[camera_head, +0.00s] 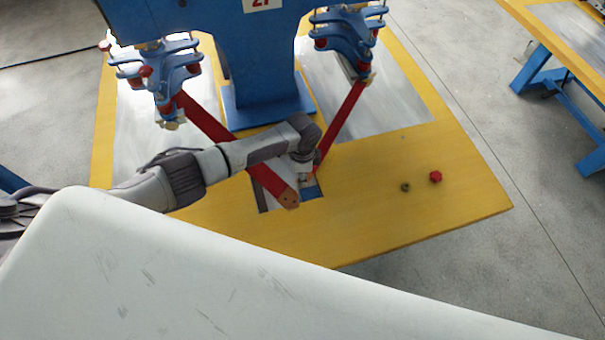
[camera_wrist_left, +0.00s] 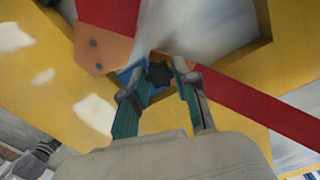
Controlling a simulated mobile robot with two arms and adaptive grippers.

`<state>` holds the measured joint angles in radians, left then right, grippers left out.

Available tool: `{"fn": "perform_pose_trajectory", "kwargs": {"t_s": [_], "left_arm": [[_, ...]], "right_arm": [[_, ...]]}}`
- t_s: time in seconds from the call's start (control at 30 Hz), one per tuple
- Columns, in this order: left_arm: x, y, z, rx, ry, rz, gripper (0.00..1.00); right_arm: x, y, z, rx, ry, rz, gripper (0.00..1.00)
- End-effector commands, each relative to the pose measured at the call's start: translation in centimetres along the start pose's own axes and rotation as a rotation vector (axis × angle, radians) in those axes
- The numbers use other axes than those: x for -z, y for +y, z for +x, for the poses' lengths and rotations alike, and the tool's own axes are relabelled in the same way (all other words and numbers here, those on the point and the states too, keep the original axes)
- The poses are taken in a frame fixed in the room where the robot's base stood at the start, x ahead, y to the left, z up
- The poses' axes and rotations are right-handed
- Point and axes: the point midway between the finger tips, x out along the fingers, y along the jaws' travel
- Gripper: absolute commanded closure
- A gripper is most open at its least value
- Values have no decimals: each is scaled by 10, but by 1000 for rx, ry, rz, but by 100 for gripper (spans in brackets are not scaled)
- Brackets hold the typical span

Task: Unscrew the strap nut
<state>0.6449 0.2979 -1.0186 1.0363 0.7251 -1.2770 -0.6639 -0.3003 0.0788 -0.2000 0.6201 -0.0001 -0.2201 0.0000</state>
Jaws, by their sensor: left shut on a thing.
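My left gripper (camera_head: 306,182) reaches over the yellow table, pointing down between the lower ends of two red straps. In the left wrist view, its fingers (camera_wrist_left: 158,82) close around a dark, lobed piece (camera_wrist_left: 159,74), which looks like the strap nut. A blue part (camera_wrist_left: 131,76) shows beside it. The left red strap (camera_head: 213,125) ends in an orange-brown tip with holes (camera_head: 289,198), just left of the gripper. The right red strap (camera_head: 341,124) runs down to behind the gripper. The nut is hidden in the head view. My right gripper is out of view.
A small dark ring (camera_head: 405,187) and a red knob (camera_head: 436,177) lie on the yellow table (camera_head: 400,225) at the right. The blue machine (camera_head: 255,55) with two blue clamp heads (camera_head: 160,72) (camera_head: 348,38) stands behind. The table's right front is otherwise clear.

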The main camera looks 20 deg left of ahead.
Motion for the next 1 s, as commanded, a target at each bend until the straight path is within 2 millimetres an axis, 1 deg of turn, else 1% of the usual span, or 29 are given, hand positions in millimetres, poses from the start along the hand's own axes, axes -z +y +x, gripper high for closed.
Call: {"fn": "perform_pose_trajectory", "kwargs": {"t_s": [0.07, 0.17, 0.4, 0.6, 0.8, 0.9, 1.0], "left_arm": [[0, 0, -1, 0, 0, -23, 100], [0, 1, -4, -3, 0, -155, 100], [0, 2, -5, -5, -1, -670, 100], [1, 2, -4, -6, -2, -1094, 100], [1, 2, -3, -4, -3, -1496, 100], [0, 1, -2, -2, -2, -1635, 100], [0, 0, -1, -1, -2, -1697, 100]], "right_arm": [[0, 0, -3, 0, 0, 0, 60], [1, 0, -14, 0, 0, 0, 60], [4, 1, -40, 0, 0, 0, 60], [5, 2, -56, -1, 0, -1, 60], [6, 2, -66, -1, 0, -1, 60], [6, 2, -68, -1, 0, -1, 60], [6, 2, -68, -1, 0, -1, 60]]}}
